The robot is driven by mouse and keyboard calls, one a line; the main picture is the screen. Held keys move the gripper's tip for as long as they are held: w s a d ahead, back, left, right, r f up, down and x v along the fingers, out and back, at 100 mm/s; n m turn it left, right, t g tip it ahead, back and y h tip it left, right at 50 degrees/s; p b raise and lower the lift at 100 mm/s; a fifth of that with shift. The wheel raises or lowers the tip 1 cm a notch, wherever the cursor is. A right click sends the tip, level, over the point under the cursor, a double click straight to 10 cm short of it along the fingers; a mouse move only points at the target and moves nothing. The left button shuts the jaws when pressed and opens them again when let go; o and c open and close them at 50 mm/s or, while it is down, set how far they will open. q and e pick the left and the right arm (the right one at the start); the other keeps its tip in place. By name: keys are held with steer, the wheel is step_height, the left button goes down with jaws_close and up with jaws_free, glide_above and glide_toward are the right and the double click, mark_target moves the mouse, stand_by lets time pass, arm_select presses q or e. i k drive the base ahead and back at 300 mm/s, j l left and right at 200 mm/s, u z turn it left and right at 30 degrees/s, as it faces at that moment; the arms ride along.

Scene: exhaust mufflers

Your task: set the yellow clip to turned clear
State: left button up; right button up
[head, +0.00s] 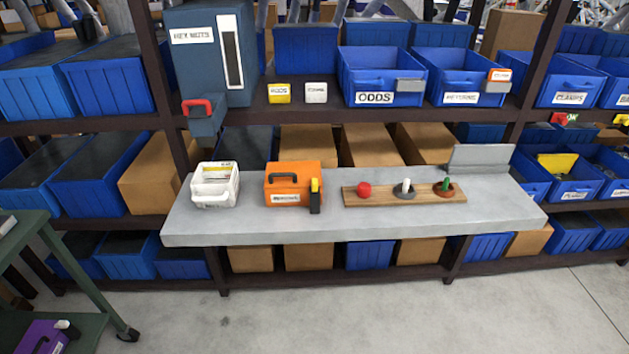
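An orange box (293,181) with a dark handle stands on the grey bench top, left of its middle. At its front right corner is an upright black piece with a yellow upper part (315,186); this looks like the yellow clip. Whether it is across the lid or turned clear is too small to tell. The box looks shut. Neither of my grippers is in view.
A white tub (214,185) stands left of the box. A wooden board (377,197) with a red knob, a white-topped lever and a green-topped one lies to the right. The grey bench (350,225) has bare room in front. Shelves with blue bins (383,70) rise behind.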

mark_target(314, 182)
steer(key=i+l+u, duration=0.25)
steer(key=i, duration=0.15)
steer(key=i+l+u, duration=0.15)
steer(key=i+u, duration=0.15)
steer(key=i, duration=0.15)
